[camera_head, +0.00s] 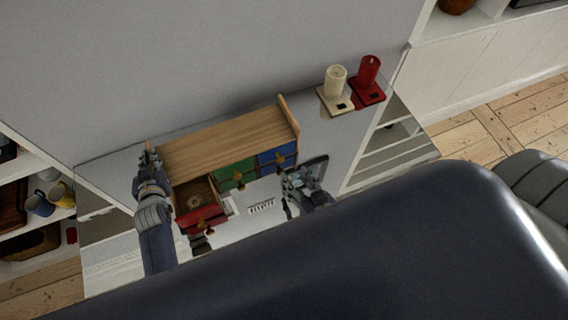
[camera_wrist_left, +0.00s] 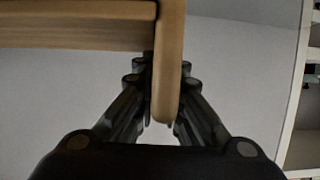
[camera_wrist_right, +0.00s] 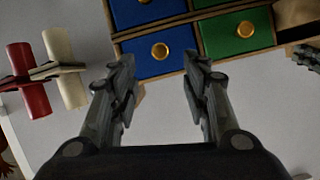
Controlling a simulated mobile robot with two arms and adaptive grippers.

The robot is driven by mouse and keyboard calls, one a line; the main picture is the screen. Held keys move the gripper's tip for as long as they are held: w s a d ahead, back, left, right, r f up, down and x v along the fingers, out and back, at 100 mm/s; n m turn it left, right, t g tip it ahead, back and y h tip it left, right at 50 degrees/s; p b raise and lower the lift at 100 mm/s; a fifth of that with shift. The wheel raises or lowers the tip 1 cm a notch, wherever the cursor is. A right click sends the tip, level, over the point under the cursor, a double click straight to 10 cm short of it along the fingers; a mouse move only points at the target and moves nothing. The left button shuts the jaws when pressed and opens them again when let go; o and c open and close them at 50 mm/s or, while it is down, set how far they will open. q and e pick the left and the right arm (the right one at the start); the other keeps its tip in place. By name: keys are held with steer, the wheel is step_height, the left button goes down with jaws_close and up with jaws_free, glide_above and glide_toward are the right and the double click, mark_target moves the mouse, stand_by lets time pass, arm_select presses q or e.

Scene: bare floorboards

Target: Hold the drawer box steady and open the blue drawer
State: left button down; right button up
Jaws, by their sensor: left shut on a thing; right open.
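The wooden drawer box (camera_head: 220,142) stands on a light surface, with green drawers (camera_head: 236,175) in the middle and blue drawers (camera_head: 277,155) at the right, all looking closed. The right wrist view shows a blue drawer (camera_wrist_right: 180,62) with a gold knob (camera_wrist_right: 160,50). A red drawer (camera_head: 207,216) at the left is pulled out, with a small brown item inside. My left gripper (camera_head: 150,158) is shut on the box's left side panel (camera_wrist_left: 168,60). My right gripper (camera_wrist_right: 160,80) is open and empty, its fingers pointing at the blue drawer and knob, apart from them.
Shelves with mugs (camera_head: 50,198) are at the left. A small black-striped label (camera_head: 261,206) lies in front of the box. Bare surface lies between box and candles.

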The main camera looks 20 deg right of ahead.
mark_target(281, 161)
steer(key=x, duration=0.8)
steer(key=shift+w+f, duration=0.1)
steer(key=shift+w, duration=0.05)
jaws_close()
